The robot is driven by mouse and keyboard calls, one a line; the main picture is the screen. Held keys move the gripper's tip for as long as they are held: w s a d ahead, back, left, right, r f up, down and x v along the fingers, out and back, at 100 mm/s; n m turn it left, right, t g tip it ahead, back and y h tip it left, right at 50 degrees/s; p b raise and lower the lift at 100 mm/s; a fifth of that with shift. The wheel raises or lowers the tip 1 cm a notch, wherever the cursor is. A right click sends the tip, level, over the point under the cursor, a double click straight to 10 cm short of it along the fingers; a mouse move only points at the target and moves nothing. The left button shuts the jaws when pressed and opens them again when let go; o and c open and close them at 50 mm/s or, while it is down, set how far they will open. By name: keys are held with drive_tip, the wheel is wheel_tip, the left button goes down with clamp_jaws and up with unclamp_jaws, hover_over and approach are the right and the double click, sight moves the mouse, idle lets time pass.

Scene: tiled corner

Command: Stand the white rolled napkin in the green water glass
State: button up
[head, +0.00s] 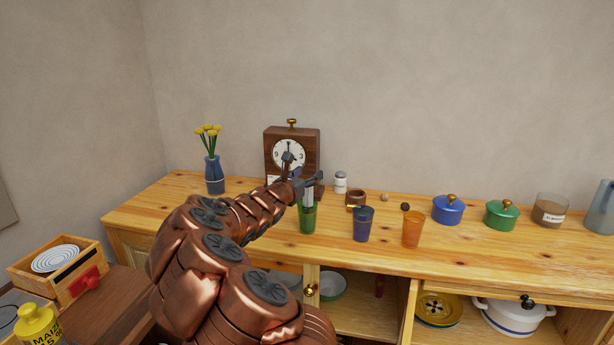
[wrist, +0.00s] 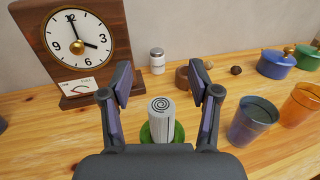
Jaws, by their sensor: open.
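The white rolled napkin (wrist: 161,122) stands upright in the wrist view, its spiral end facing up. Its lower part is inside the green water glass (wrist: 178,134), whose rim shows on both sides of it. In the head view the green glass (head: 307,221) stands on the wooden counter, with a white strip of the napkin (head: 309,196) above its rim. My gripper (wrist: 166,86) is open, one finger on each side of the napkin, with visible gaps. In the head view my gripper (head: 306,184) is just above the glass and partly hides the napkin.
A blue glass (head: 363,225) and an orange glass (head: 412,229) stand to the right on the counter (head: 460,245). A wooden clock (head: 306,139) is close behind my gripper. A shaker (head: 340,182) and a wooden ring (head: 356,200) are behind right. A flower vase (head: 214,175) is left.

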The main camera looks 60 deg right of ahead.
drive_tip(key=s+a, duration=0.1)
drive_tip(key=a, duration=1.1)
idle(0.4)
idle(0.4)
idle(0.5)
drive_tip(key=s+a+r+m+g+y+p, duration=0.2)
drive_tip(key=s+a+m, duration=0.2)
drive_tip(key=s+m, duration=0.3)
drive_tip(key=s+a+r+m+g+y+p, duration=0.1)
drive_tip(key=s+a+r+m+g+y, duration=0.15)
drive_tip(key=s+a+m, duration=0.3)
drive_tip(key=s+a+f+m+y+p, duration=0.1)
drive_tip(key=s+a+f+m+y, duration=0.1)
drive_tip(key=a, duration=0.9)
drive_tip(key=s+a+f+m+y+p, duration=0.2)
drive_tip(key=s+a+f+y, duration=0.2)
drive_tip(key=a, duration=0.8)
drive_tip(key=s+a+f+m+t+y+p, duration=0.1)
drive_tip(key=s+a+y, duration=0.5)
drive_tip(key=a, duration=0.6)
wheel_tip(320, 180, down, 3)
drive_tip(key=shift+s+a+r+m+y, duration=0.2)
drive_tip(key=shift+s+m+y, duration=0.1)
drive_tip(key=shift+m+y, duration=0.5)
